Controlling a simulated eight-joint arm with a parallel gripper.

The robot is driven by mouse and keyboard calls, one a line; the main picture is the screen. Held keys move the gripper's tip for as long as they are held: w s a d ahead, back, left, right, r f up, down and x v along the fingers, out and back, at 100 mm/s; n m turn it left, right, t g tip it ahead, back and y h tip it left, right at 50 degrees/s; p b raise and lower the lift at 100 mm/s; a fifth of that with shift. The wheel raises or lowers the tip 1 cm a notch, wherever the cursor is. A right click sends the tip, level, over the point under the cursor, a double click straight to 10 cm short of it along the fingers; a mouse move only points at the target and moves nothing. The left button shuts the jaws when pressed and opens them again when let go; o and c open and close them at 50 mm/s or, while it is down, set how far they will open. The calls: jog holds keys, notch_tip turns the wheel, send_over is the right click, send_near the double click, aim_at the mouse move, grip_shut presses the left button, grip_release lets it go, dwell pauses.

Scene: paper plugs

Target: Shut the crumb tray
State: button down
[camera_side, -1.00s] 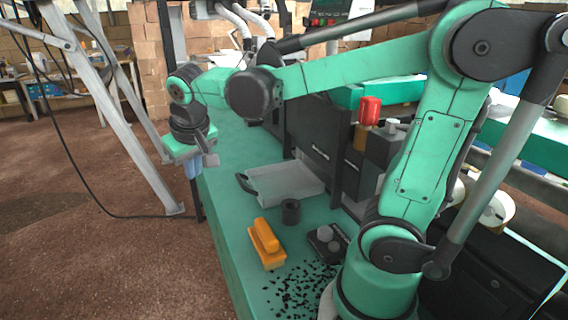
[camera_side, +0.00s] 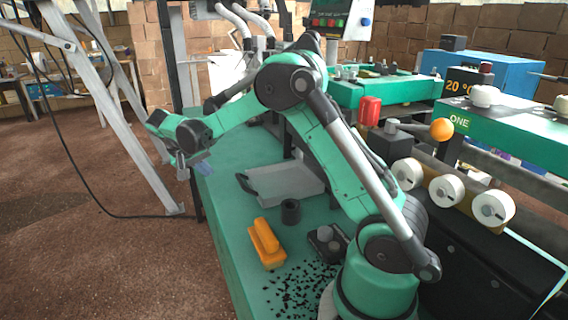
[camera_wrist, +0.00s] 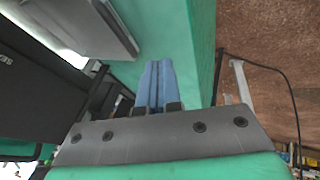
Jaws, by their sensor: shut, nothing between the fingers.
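The crumb tray (camera_side: 285,183) is a shallow light grey tray with a dark handle (camera_side: 244,183) at its left end. It sticks out from the black machine over the green bench. In the wrist view a grey tray-like panel (camera_wrist: 80,28) fills the upper left, and it appears to be the same tray. My gripper (camera_side: 205,169) is up and left of the handle, near the bench's left edge, and apart from the tray. Its blue fingers are together and empty in the wrist view (camera_wrist: 156,64). My arm hides part of the machine.
An orange-yellow brush-like block (camera_side: 266,244), a dark cup (camera_side: 290,211) and a small dark device (camera_side: 326,243) stand in front of the tray. Black crumbs (camera_side: 297,287) lie scattered near my base. White rollers (camera_side: 447,191) are at the right. The bench (camera_side: 222,205) is clear left of the handle.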

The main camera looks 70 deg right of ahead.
jog(key=x, duration=0.3)
jog(key=shift+d+f, duration=0.25)
jog(key=shift+f, duration=0.1)
jog(key=shift+s+d+f, duration=0.3)
jog(key=shift+s+d, duration=0.6)
jog(key=shift+s+d+f, duration=0.15)
jog(key=shift+s+d, duration=0.35)
send_over(288, 182)
jog(key=shift+s, duration=0.1)
